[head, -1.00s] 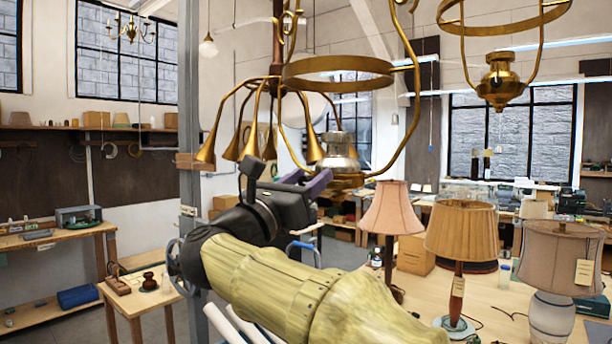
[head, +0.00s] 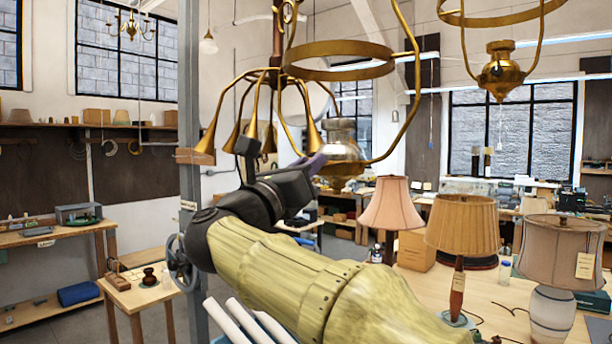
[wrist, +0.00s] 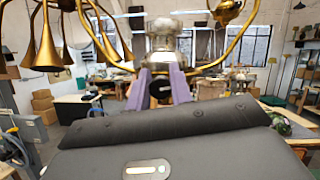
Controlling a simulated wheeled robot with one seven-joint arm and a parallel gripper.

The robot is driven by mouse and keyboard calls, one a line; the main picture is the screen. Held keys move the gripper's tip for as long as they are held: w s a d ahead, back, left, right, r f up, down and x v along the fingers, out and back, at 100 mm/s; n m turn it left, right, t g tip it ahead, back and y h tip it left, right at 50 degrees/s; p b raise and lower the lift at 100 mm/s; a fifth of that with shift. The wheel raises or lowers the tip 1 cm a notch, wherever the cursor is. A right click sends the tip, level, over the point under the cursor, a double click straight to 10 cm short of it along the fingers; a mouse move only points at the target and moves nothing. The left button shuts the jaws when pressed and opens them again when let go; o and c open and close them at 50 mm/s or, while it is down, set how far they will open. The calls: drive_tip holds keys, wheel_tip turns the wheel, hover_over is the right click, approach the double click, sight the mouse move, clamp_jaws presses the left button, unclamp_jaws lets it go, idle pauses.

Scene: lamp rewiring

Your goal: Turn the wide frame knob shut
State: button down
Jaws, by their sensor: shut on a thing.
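The wide frame (head: 340,74) is a hanging brass hoop with curved arms. Its silver-and-brass lamp body (head: 342,160) hangs below the hoop and also shows in the wrist view (wrist: 165,45). My gripper (head: 312,166) reaches to the left side of this body. In the wrist view, the purple fingers (wrist: 160,88) are shut on a small dark round knob (wrist: 160,91), just below the lamp body. In the head view the knob is hidden by the fingers.
Flared brass arms of a chandelier (head: 207,135) hang left of my gripper. Another brass frame (head: 499,75) hangs at upper right. Shaded lamps (head: 390,205) stand on the bench at right. A grey post (head: 190,100) stands left of my arm.

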drive_tip(key=n+t+y+b, duration=0.1)
drive_tip(key=n+y, duration=0.1)
drive_tip(key=n, duration=0.3)
drive_tip(key=shift+y, duration=0.3)
drive_tip(key=n+y, duration=0.1)
drive_tip(key=n, duration=0.2)
drive_tip(key=n+y+p, duration=0.1)
drive_tip(key=n, duration=0.2)
drive_tip(key=shift+w+a+r+y, duration=0.1)
drive_tip(key=shift+r+y, duration=0.05)
drive_tip(key=shift+y, duration=0.25)
drive_tip(key=n+y+p, duration=0.1)
drive_tip(key=n+p, duration=0.1)
drive_tip(key=n+g+y+p, duration=0.1)
drive_tip(key=n+p, duration=0.2)
drive_tip(key=shift+r, duration=0.1)
drive_tip(key=n+p, duration=0.1)
drive_tip(key=p, duration=0.1)
drive_tip(key=n+g+p, duration=0.1)
drive_tip(key=p, duration=0.1)
drive_tip(key=shift+f+n, duration=0.2)
drive_tip(key=shift+n, duration=0.1)
drive_tip(key=shift+f+n+p, duration=0.2)
drive_tip(key=shift+n+p, duration=0.2)
drive_tip(key=shift+p, duration=0.05)
drive_tip(key=shift+y, duration=0.3)
drive_tip(key=c, duration=1.3)
unclamp_jaws()
drive_tip(key=shift+o, duration=0.2)
